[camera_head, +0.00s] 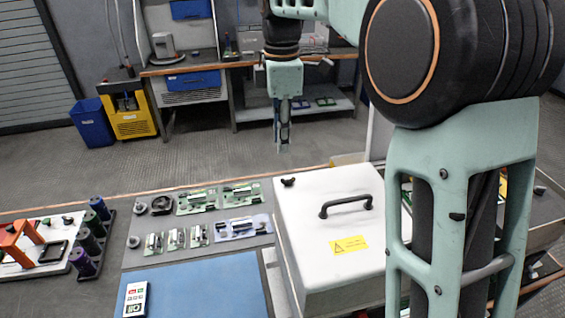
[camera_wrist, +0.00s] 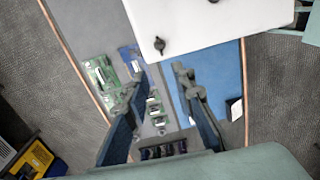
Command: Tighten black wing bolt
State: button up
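A small black wing bolt (camera_head: 289,182) stands on the far left corner of the white box lid (camera_head: 310,225). In the wrist view the wing bolt (camera_wrist: 159,44) shows as a dark knob near the edge of the white lid (camera_wrist: 195,25), ahead of my fingertips. My gripper (camera_head: 284,142) hangs pointing down, above and beyond the wing bolt in the head view, apart from it. In the wrist view my gripper (camera_wrist: 157,82) has its two fingers spread with nothing held between them. A black handle (camera_head: 346,206) and a yellow warning label (camera_head: 349,244) are on the lid.
Circuit boards (camera_head: 197,200) and small parts lie on the grey mat left of the box. A blue mat (camera_head: 195,285) holds a white handheld meter (camera_head: 136,299). Purple and green cylinders stand in a rack (camera_head: 105,235) at left. Open floor lies beyond the table.

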aim_at(282, 179)
jog(key=f, duration=1)
jog(key=shift+s+f, duration=0.2)
jog(key=shift+f, duration=0.15)
jog(key=shift+c, duration=0.3)
grip_shut()
